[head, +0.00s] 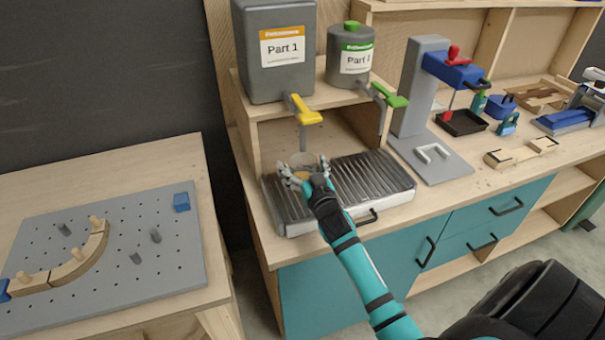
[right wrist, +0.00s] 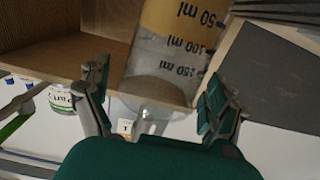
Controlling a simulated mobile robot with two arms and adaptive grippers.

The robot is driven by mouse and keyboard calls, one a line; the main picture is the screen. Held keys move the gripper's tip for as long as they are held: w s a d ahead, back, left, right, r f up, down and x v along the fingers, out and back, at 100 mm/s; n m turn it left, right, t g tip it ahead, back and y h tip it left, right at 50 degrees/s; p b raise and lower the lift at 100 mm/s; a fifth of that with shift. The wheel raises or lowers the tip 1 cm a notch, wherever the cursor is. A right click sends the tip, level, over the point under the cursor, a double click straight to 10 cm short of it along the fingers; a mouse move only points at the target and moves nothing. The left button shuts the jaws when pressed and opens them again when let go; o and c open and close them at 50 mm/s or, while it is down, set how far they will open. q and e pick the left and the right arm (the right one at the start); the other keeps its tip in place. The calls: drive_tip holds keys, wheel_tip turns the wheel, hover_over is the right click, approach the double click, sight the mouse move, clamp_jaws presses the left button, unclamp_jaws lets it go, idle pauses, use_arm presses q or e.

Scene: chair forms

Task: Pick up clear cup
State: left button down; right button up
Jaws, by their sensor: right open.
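The clear cup (head: 302,159) stands on the ribbed metal drip tray (head: 372,178), below the yellow tap (head: 305,110) of the orange-labelled Part 1 container (head: 275,75). In the right wrist view, the clear cup (right wrist: 170,65) has ml markings and yellow contents near the 50 ml mark. My right gripper (head: 304,173) is open at the cup, partly hiding it in the head view. In the right wrist view, the right gripper's fingers (right wrist: 155,100) are spread to either side of the cup, with gaps visible. My left gripper is not in view.
A green-labelled container (head: 350,55) with a green tap (head: 388,96) stands right of the Part 1 container. A grey press (head: 425,90) is farther right. A pegboard (head: 110,255) with curved wooden pieces lies on the left table. Wooden walls surround the space behind the cup.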

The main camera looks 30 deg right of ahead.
drive_tip(key=shift+w, duration=0.2)
drive_tip(key=c, duration=1)
